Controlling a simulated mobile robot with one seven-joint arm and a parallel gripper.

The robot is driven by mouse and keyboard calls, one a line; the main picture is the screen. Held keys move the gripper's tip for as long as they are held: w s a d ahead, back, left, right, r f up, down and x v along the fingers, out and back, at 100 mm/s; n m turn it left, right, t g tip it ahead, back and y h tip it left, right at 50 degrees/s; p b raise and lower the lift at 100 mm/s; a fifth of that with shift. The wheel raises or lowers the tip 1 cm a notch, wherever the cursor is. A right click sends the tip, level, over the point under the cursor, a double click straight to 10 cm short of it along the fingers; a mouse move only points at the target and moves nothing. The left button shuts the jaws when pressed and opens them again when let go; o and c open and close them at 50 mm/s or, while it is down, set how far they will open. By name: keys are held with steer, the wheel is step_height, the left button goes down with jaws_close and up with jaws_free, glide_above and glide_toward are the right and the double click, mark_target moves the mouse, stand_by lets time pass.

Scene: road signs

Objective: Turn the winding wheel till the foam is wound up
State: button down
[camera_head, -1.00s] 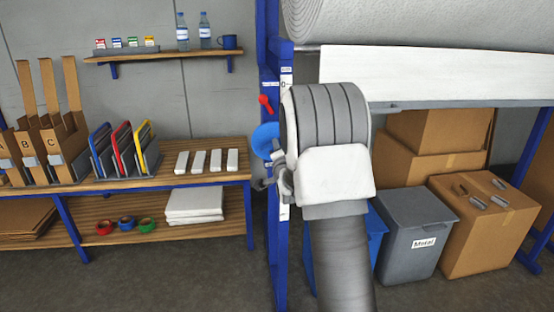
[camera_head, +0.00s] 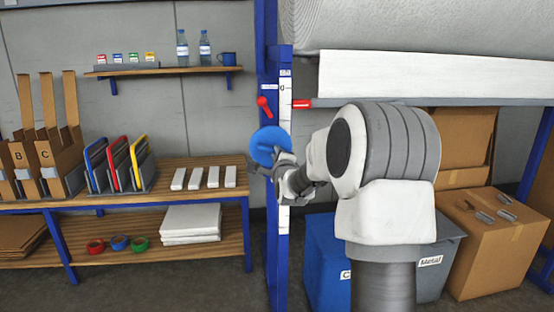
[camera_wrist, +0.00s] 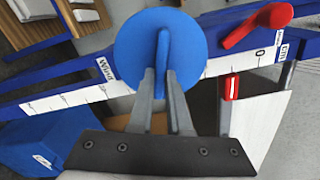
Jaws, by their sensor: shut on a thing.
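The blue winding wheel (camera_head: 268,143) is on the blue upright post, and in the wrist view it is a blue disc (camera_wrist: 150,45) with a raised grip bar. My gripper (camera_wrist: 163,75) is shut on that bar, one finger on each side. In the head view my gripper (camera_head: 272,165) is at the wheel, its fingers partly hidden. The pale foam roll (camera_head: 430,25) is at upper right, with a white sheet (camera_head: 420,76) hanging below it. A red lever (camera_head: 264,106) sits above the wheel. A red marker (camera_head: 302,104) is level with the sheet's lower edge, near the scale's 0.
A blue bin (camera_head: 325,258), a grey Metal bin (camera_head: 432,275) and cardboard boxes (camera_head: 490,240) stand below the sheet. A wooden bench (camera_head: 130,195) with folders and white blocks is at left. A wall shelf (camera_head: 165,70) holds bottles and a mug.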

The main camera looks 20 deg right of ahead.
steer(key=shift+a+m, duration=0.1)
steer(key=shift+m, duration=0.4)
steer(key=c, duration=0.9)
jaws_free()
steer(key=shift+o, duration=0.2)
steer(key=p+v, duration=0.1)
steer(key=v, duration=1.6)
steer(key=shift+s+p, duration=0.2)
steer(key=shift+p, duration=0.1)
steer(key=shift+r, duration=0.1)
